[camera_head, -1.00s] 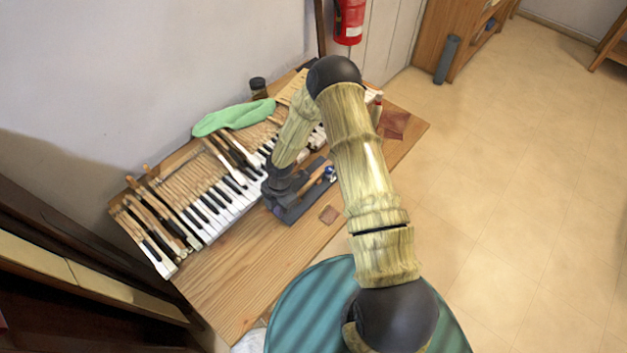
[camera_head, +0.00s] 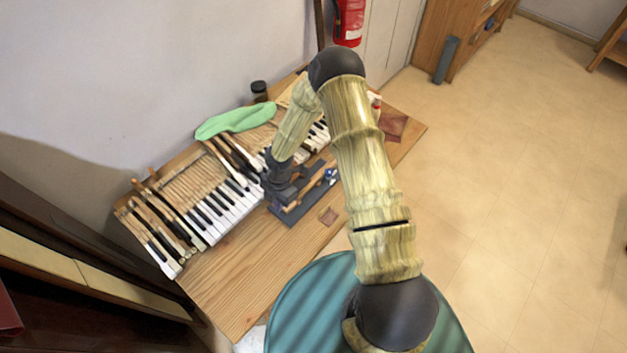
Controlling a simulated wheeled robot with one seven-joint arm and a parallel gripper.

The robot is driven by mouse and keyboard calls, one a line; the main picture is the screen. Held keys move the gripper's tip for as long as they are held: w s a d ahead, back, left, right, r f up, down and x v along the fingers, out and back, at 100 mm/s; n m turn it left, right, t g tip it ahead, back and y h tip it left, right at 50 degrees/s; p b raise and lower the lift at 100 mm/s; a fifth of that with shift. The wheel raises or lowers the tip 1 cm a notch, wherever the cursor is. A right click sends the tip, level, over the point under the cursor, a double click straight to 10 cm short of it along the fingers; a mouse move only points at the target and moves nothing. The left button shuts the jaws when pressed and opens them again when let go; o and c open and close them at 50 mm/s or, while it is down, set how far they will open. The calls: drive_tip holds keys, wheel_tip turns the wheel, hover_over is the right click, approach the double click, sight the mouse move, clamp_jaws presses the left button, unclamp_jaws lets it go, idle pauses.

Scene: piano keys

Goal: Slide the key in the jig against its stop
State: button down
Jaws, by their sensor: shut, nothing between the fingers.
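The dark grey jig (camera_head: 291,218) lies on the wooden bench, near its front edge. A narrow wood-coloured key (camera_head: 310,187) lies along it, partly hidden by my gripper. A small blue-and-silver part (camera_head: 331,175) sits at the jig's far right end. My gripper (camera_head: 277,202) is shut and empty, pointing down over the jig's left end. Its fingertips are dark against the dark jig, so I cannot tell whether they touch the key. The stop is not clearly distinguishable.
The piano keyboard (camera_head: 213,212) with several loose keys lies left of the jig. A green cloth (camera_head: 235,121) and a dark jar (camera_head: 259,91) are behind. The bench's near left (camera_head: 235,285) is clear.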

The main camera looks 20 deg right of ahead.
wheel_tip(320, 180, up, 2)
drive_tip(key=shift+p, duration=0.55)
drive_tip(key=shift+r, duration=0.1)
drive_tip(key=s+d+r+m+t+h+b, duration=0.1)
drive_tip(key=d+r+m, duration=0.3)
drive_tip(key=r+m, duration=0.3)
drive_tip(key=s+d+r+m+t+h+b, duration=0.15)
drive_tip(key=d+r+m, duration=0.25)
drive_tip(key=r, duration=0.5)
drive_tip(key=s+d+r+m+t+y+b, duration=0.1)
drive_tip(key=s+d+r+m, duration=0.2)
drive_tip(key=s+r+m, duration=0.8)
drive_tip(key=m, duration=0.2)
drive_tip(key=shift+d+r+m+b, duration=0.15)
drive_tip(key=shift+d+m+b, duration=0.25)
